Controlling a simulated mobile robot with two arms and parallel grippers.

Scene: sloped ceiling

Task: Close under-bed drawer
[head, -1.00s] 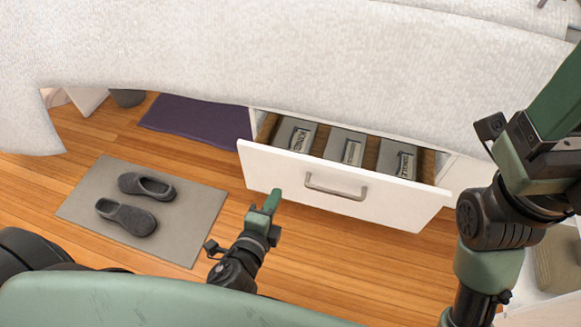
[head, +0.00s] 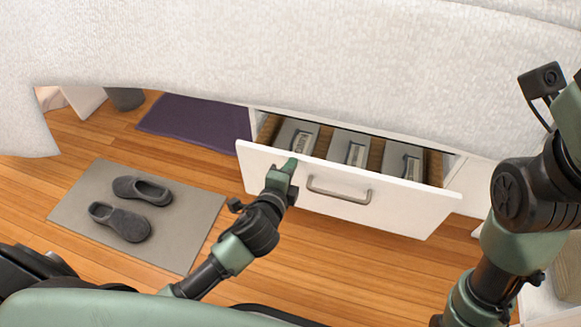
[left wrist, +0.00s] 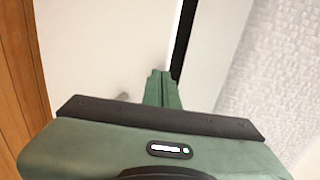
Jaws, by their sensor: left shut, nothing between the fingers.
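The white under-bed drawer (head: 408,210) stands pulled out from below the bed, with a grey bar handle (head: 340,190) on its front. Grey boxes with labels lie inside it. My left gripper (head: 290,163) is shut and empty. Its tips are at the upper left part of the drawer front, left of the handle; I cannot tell whether they touch. In the left wrist view the shut fingers (left wrist: 163,78) point at the white drawer front (left wrist: 95,50). My right arm is at the right edge of the head view; its gripper is not visible.
A white bedspread (head: 250,60) hangs over the bed above the drawer. A grey mat (head: 75,215) with two dark slippers (head: 120,222) lies on the wooden floor at left. A purple mat (head: 190,122) lies behind. Floor before the drawer is clear.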

